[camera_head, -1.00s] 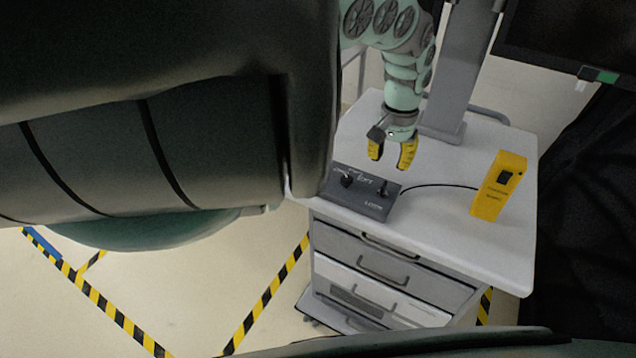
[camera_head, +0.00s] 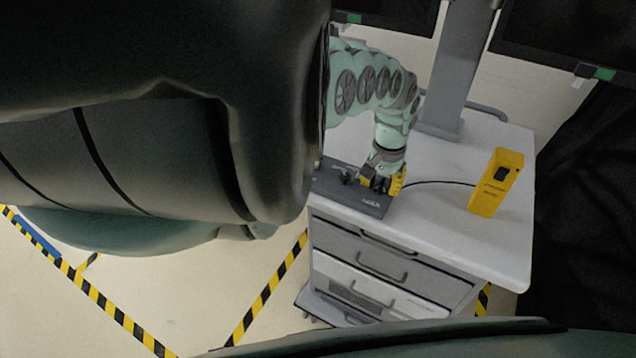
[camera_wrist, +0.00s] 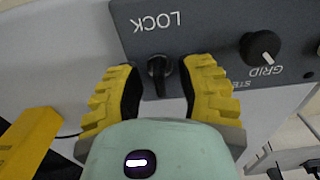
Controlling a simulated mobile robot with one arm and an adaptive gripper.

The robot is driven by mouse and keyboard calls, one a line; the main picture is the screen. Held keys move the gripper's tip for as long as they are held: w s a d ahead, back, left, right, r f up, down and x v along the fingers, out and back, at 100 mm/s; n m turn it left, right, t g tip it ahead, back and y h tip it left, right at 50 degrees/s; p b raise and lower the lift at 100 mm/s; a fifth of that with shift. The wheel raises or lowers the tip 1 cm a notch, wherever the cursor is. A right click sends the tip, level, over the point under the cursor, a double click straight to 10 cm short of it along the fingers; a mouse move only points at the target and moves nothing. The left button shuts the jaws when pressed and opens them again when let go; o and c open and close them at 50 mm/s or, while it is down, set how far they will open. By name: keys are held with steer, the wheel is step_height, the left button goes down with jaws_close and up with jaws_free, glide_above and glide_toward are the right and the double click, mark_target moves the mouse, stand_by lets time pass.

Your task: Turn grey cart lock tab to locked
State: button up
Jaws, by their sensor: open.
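The grey control box (camera_head: 348,190) lies on the cart's top near its front left edge. In the wrist view the same box (camera_wrist: 210,22) carries a black lock tab (camera_wrist: 157,70) below the word LOCK. My gripper (camera_wrist: 160,90) is open, with one yellow finger on each side of the tab. Whether the fingers touch the tab cannot be told. In the head view my gripper (camera_head: 383,183) is down at the box and hides the tab.
A GRID knob (camera_wrist: 262,47) sits right of the tab in the wrist view. A yellow device (camera_head: 497,182) stands on the white cart top (camera_head: 450,215), joined to the box by a black cable. A grey column (camera_head: 455,70) rises behind.

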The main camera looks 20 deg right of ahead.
steer(key=shift+o, duration=0.4)
jaws_close()
